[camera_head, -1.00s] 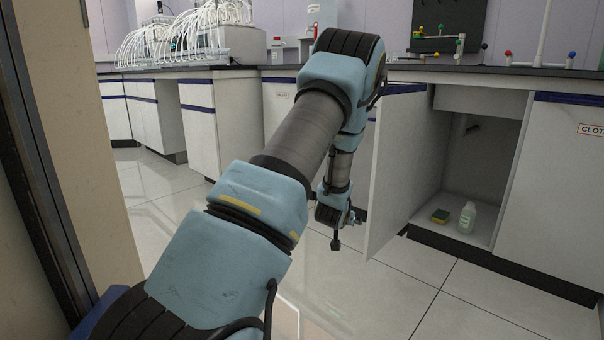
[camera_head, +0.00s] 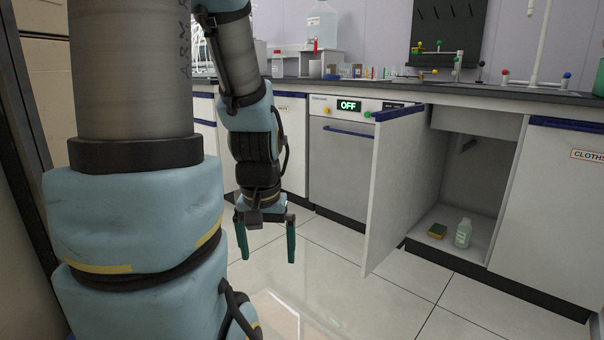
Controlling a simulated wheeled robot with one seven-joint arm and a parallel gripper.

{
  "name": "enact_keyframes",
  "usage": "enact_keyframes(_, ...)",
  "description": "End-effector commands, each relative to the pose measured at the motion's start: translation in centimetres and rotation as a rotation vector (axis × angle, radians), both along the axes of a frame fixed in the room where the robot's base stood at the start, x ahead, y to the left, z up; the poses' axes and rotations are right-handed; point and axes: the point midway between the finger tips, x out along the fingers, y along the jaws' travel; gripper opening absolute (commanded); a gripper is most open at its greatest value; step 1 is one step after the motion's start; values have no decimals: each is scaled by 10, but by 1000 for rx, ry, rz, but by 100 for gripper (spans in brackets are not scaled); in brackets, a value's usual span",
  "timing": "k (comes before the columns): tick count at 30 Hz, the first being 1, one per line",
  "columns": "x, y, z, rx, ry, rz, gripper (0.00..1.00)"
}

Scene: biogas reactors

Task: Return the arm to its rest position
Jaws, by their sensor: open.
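My arm fills the left part of the view, with blue joint covers and grey links. My gripper (camera_head: 266,244) hangs at the end of the arm, pointing down above the floor. Its two dark green fingers are spread apart with nothing between them. It is left of the open cupboard door (camera_head: 398,190) and apart from it.
The open cupboard (camera_head: 476,190) holds a yellow and green sponge (camera_head: 437,231) and a pale bottle (camera_head: 463,233). A dishwasher-like appliance (camera_head: 338,165) reads OFF. The dark worktop (camera_head: 480,92) carries glassware and coloured models. The tiled floor (camera_head: 350,290) in front is clear.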

Motion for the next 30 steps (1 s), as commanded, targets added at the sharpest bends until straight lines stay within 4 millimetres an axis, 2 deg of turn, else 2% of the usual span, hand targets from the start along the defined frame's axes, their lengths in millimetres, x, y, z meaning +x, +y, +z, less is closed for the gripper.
enact_keyframes(1,0,0,20,0,0,0,100)
enact_keyframes(8,1,0,71,0,-2,0,100)
enact_keyframes(30,2,0,298,0,-3,0,100)
